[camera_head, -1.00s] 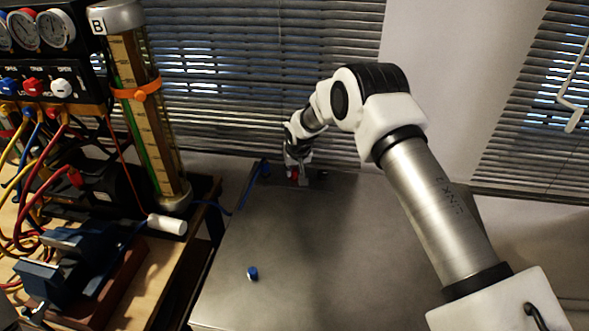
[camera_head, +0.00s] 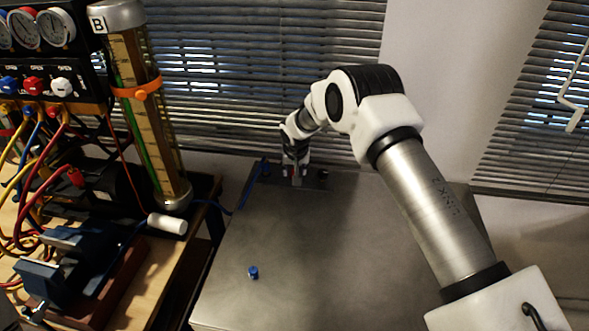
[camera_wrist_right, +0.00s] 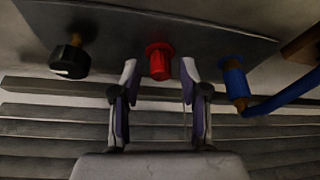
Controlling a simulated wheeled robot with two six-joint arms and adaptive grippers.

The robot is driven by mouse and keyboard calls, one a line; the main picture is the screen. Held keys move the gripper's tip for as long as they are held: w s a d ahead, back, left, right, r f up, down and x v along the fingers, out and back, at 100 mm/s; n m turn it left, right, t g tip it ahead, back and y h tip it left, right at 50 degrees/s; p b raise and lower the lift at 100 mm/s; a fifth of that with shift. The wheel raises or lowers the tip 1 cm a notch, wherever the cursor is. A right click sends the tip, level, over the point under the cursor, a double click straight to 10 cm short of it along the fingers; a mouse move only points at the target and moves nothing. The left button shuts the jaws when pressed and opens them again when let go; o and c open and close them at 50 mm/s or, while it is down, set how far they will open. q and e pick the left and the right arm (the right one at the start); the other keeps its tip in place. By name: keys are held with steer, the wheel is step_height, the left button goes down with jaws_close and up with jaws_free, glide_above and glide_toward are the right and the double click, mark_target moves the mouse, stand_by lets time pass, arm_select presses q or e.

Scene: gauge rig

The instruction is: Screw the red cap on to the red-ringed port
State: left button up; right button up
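The red cap (camera_wrist_right: 159,66) sits at the red-ringed port on the dark panel, in line with it. A wider red rim shows at its panel end; I cannot tell how far the cap is screwed on. My right gripper (camera_head: 295,175) is at the panel at the table's back. In the right wrist view its two fingers stand apart on either side of the cap, with a visible gap on each side. The cap is mostly hidden by the fingers in the head view. My left gripper is in neither view.
On the panel, a black knob (camera_wrist_right: 70,60) is left of the cap and a blue fitting with a hose (camera_wrist_right: 236,82) is right. A small blue cap (camera_head: 253,272) stands on the mostly clear metal table (camera_head: 330,270). Window blinds are close behind the panel.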

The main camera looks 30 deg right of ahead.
steer(key=v, duration=1.2)
steer(key=shift+n, duration=0.3)
stand_by(0.4)
